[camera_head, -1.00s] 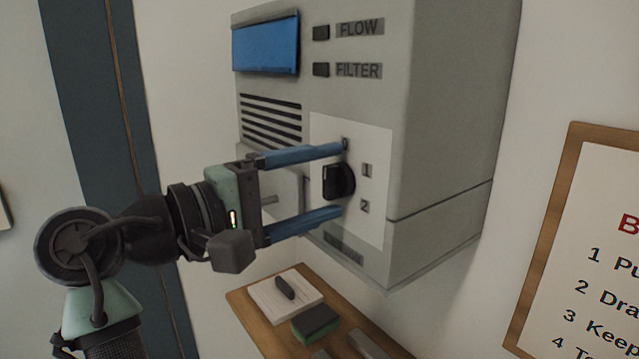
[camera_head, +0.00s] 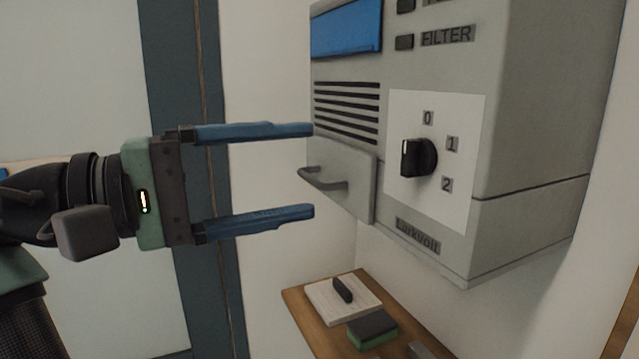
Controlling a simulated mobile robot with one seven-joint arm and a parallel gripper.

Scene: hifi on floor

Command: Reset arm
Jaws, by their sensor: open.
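My gripper (camera_head: 312,170) is open and empty, at the left of the view. Its two blue fingers are spread wide, one above the other, and point right toward the grey wall unit. The black knob (camera_head: 418,157) on the unit's white panel (camera_head: 455,215) stands to the right of the fingertips, clear of them. The knob has a pale mark at its left side, and the labels 0, 1 and 2 stand above and to its right. My arm reaches in from the left edge.
The grey wall unit (camera_head: 540,100) has a blue window (camera_head: 346,27), vents and a handle (camera_head: 322,180) near the fingertips. Below is a wooden shelf (camera_head: 315,318) with a white pad (camera_head: 350,305), a dark marker-like object (camera_head: 343,289) and a green-and-black sponge (camera_head: 371,331).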

